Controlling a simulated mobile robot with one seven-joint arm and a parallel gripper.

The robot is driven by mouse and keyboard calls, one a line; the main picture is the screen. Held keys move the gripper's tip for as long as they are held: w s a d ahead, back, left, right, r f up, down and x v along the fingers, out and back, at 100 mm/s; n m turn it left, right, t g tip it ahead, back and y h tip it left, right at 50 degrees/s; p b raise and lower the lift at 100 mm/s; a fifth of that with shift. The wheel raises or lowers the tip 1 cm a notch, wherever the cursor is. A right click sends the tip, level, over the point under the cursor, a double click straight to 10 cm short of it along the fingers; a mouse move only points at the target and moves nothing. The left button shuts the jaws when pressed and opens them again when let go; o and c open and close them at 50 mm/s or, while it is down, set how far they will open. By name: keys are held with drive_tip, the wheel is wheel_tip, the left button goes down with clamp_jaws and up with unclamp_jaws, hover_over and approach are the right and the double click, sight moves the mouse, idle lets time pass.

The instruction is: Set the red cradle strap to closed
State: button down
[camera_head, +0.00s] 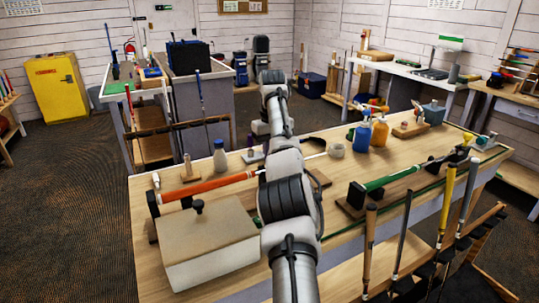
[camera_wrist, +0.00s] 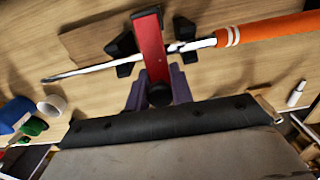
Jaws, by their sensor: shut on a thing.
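The red cradle strap (camera_wrist: 151,45) shows in the wrist view as a flat red bar with a black knob (camera_wrist: 159,95) at its near end. My gripper (camera_wrist: 160,86) has its purple fingers on either side of this knob end and is shut on it. The strap crosses above the club's shaft (camera_wrist: 95,70); I cannot tell whether it rests on the shaft. Black cradle blocks (camera_wrist: 122,50) stand on both sides of the strap. The club's orange grip (camera_wrist: 268,28) lies to the right; it also shows in the head view (camera_head: 205,185). My arm hides the gripper and strap there.
In the head view, a pale box (camera_head: 205,250) stands at the bench's front left. A green-gripped club (camera_head: 390,178) lies to the right. A blue bottle (camera_head: 362,136) and an orange bottle (camera_head: 379,132) stand behind it. Several clubs stand along the bench's front edge.

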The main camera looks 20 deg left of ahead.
drive_tip(key=shift+a+f, duration=0.1)
idle(0.3)
drive_tip(key=c, duration=1.2)
unclamp_jaws()
drive_tip(key=shift+w+f, duration=0.1)
drive_tip(key=shift+c, duration=0.2)
drive_tip(key=shift+r+p, duration=0.2)
drive_tip(key=shift+p, duration=0.15)
